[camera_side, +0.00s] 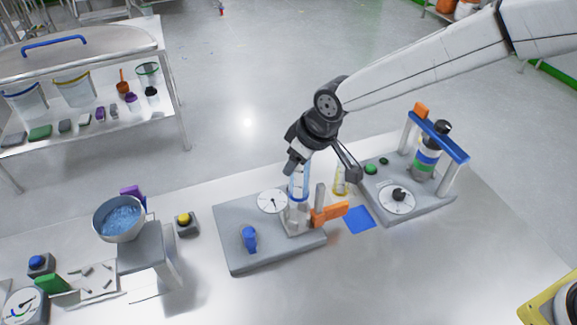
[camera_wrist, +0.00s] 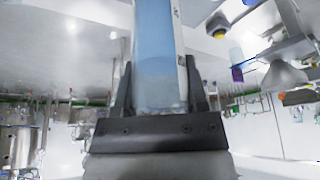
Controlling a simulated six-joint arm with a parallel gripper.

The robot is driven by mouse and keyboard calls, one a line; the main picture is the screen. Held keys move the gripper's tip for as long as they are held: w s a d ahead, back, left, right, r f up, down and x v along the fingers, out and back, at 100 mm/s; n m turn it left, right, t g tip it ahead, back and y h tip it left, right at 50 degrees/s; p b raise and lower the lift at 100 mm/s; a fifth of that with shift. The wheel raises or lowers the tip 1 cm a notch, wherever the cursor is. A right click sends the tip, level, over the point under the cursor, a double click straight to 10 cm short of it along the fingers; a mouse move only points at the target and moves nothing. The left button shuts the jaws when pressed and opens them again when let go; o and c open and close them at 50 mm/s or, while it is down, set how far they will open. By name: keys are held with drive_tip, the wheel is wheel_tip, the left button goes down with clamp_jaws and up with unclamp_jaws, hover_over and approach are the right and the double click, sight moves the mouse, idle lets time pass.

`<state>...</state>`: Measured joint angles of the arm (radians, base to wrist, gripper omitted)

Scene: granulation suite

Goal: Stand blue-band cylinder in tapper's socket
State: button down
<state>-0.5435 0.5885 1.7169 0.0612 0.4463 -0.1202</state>
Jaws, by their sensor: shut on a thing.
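My gripper (camera_side: 301,162) is shut on a clear cylinder with blue on it (camera_side: 299,185), gripping its upper part. The cylinder stands roughly upright over the grey tapper (camera_side: 230,240). Its lower end is at the tapper's socket block (camera_side: 296,225), next to an orange lever (camera_side: 330,213); I cannot tell whether it is seated in the socket. In the wrist view the cylinder (camera_wrist: 158,50) fills the space between both fingers (camera_wrist: 160,85), with a bluish wall and some markings. Its far end is out of that view.
A yellow-marked cylinder (camera_side: 341,184) stands close to the right, near a blue square (camera_side: 360,219). A device with a blue crossbar (camera_side: 440,138) is farther right. A bowl (camera_side: 119,219) on a grey stand is at left.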

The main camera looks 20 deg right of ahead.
sight(296, 190)
drive_tip(key=shift+f, duration=0.1)
drive_tip(key=shift+f, duration=2.35)
drive_tip(key=shift+f, duration=2.15)
idle(1.8)
drive_tip(key=shift+c, duration=0.2)
unclamp_jaws()
drive_tip(key=shift+o, duration=0.2)
drive_tip(key=shift+r, duration=0.15)
